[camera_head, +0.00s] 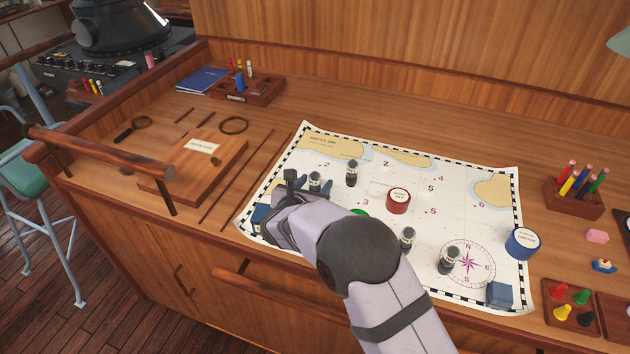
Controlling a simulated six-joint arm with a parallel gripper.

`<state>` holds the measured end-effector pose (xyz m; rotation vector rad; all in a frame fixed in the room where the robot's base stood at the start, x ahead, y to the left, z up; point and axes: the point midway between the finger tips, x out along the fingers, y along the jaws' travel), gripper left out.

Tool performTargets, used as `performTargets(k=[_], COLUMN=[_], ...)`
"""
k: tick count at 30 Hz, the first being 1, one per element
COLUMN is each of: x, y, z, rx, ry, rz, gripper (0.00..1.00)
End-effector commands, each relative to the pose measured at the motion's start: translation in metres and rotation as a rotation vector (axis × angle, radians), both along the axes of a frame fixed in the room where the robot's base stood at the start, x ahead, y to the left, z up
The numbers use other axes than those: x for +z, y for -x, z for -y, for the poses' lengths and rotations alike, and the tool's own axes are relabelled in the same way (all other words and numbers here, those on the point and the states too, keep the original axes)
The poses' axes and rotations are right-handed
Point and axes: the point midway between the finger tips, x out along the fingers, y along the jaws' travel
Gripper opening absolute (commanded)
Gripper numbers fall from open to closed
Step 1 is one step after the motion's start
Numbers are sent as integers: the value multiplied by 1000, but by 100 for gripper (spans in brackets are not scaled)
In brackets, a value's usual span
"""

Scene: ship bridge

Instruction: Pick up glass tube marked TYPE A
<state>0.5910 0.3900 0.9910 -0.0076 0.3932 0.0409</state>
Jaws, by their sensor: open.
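Several small dark-capped tubes with pale bands stand on the sea chart (470,205). One tube (315,181) is right by the fingers of my gripper (308,186), its lower part partly hidden. A second tube (351,173) stands a little to the right and behind. Two more tubes, a nearer one (407,238) and another (449,260), stand toward the chart's front right. The markings are too small to read, so I cannot tell which is TYPE A. My gripper is open, low over the chart's left part; I cannot tell whether it touches the tube.
A red round tin (398,200) and a blue round tin (523,243) stand on the chart. A blue block (499,294) is at its front right corner. A pen holder (574,198) is at right; a wooden box (195,170) is at left. My arm hides the chart's front middle.

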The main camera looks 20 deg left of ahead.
Motion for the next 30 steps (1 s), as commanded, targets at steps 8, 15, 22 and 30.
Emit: performTargets(k=[8,15,22,30], x=[-2,-3,-2,10], y=[-5,-5,-5,-5], z=[0,0,0,-1], rx=[1,0,0,0], ry=[0,0,0,-2], rz=[1,0,1,4], gripper=[47,9,3,3])
